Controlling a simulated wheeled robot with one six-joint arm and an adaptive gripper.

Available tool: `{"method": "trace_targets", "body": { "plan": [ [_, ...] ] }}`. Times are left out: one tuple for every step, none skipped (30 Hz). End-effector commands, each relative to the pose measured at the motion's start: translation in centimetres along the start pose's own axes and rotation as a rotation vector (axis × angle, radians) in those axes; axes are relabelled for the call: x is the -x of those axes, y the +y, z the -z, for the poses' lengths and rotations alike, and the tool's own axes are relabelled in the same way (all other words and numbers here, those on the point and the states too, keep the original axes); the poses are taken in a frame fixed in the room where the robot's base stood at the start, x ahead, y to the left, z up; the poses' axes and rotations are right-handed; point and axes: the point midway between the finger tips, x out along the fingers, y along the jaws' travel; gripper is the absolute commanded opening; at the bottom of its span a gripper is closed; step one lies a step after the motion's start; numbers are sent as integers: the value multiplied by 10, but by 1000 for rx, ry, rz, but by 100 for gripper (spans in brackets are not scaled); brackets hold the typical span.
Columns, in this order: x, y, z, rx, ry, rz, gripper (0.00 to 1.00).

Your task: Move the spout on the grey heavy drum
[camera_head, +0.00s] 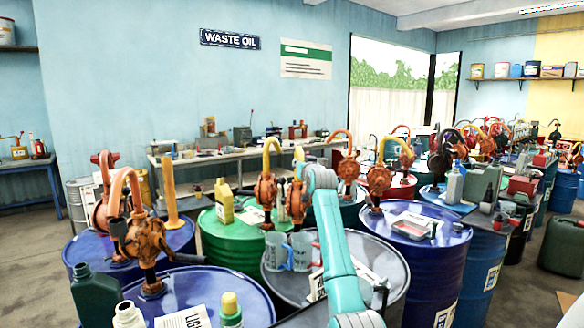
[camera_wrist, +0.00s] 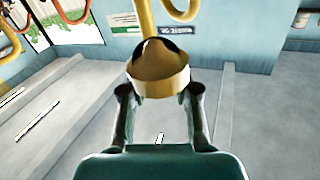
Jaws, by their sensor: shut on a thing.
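The grey drum (camera_head: 388,262) stands at the front centre of the head view, its dark top partly covered by my teal arm. In the wrist view my gripper (camera_wrist: 160,103) is shut on an ochre spout piece (camera_wrist: 158,84), gripped from both sides. A yellow curved pipe (camera_wrist: 146,18) rises behind that piece. The contact is hidden in the head view.
Two clear jugs (camera_head: 300,250) stand on the grey drum. A green drum (camera_head: 224,247) with a yellow-spouted pump (camera_head: 265,190) is close on the left. Blue drums (camera_head: 440,270) crowd the right and front left. A workbench (camera_head: 232,160) lies behind.

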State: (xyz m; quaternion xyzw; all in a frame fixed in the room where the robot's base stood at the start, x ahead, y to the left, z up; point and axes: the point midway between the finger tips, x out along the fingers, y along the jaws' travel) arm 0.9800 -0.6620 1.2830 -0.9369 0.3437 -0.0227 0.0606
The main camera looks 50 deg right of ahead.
Motion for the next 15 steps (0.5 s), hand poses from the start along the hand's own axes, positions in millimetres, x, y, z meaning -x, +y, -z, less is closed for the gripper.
{"method": "trace_targets", "body": {
  "plan": [
    [-1, 4, -1, -1, -4, 4, 0],
    [-1, 6, -1, -1, -4, 6, 0],
    [-2, 8, 0, -1, -4, 10, 0],
    [-2, 9, 0, 0, -5, 12, 0],
    [-2, 11, 0, 0, -5, 13, 0],
    [-3, 12, 0, 0, -6, 14, 0],
    [-3, 12, 0, 0, -6, 15, 0],
    [-3, 13, 0, -1, -6, 16, 0],
    [-3, 13, 0, -1, -6, 17, 0],
    [-3, 13, 0, -1, -6, 17, 0],
    [-3, 13, 0, -1, -6, 17, 0],
    [-3, 13, 0, -1, -6, 17, 0],
    [-3, 13, 0, -1, -6, 17, 0],
    [-3, 13, 0, -1, -6, 17, 0],
    [-3, 13, 0, -1, -6, 17, 0]
  ]
}}
